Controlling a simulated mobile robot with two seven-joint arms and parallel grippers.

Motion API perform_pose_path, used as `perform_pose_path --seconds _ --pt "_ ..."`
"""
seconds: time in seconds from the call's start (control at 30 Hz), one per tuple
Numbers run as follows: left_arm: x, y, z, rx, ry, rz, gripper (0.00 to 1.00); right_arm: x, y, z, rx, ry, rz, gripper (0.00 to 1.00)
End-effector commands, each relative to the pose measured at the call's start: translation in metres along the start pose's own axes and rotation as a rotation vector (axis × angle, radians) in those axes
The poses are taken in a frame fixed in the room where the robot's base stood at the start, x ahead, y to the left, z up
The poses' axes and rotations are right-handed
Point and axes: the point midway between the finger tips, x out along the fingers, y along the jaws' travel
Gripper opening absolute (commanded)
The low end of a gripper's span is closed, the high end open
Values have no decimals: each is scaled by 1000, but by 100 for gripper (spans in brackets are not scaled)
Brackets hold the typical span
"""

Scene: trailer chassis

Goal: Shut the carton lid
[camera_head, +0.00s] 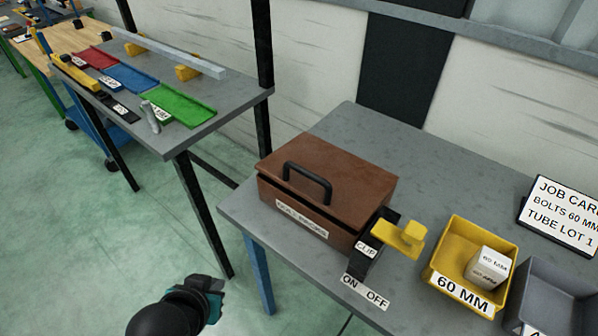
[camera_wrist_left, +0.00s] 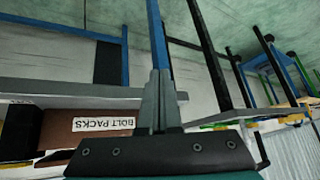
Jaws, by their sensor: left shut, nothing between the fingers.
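The carton is a brown box (camera_head: 318,205) with a "BOLT PACKS" label, on the grey table. Its lid (camera_head: 350,180), with a black arched handle (camera_head: 308,180), lies low over the box. A dark gap shows under the lid's front edge, so it looks slightly raised. My left gripper (camera_head: 212,288) is low in front of the table, left of and apart from the carton. In the left wrist view its fingers (camera_wrist_left: 159,98) are together and empty, with the carton's labelled front (camera_wrist_left: 60,128) to their left. My right gripper is not in view.
A black and yellow clip holder (camera_head: 385,243) stands against the carton's right end, by an ON/OFF label. A yellow bin (camera_head: 455,240) holding a white box, a grey bin (camera_head: 555,285) and a job card (camera_head: 562,212) are further right. Another table (camera_head: 200,130) with coloured trays stands at left.

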Motion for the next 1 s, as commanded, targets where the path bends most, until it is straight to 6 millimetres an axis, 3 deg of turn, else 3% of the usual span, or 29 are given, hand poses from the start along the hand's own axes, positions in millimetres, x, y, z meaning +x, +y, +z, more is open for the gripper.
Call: perform_pose_path --seconds 0.33,0.6,0.8,1.0 --pt "7 -2 -92 -37 472 10 0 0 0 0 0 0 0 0" --pt "-10 18 -144 -14 844 136 0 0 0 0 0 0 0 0" --pt "-36 44 -162 29 1086 302 0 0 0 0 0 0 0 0" --pt "-62 68 -161 79 1256 480 0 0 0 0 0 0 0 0"
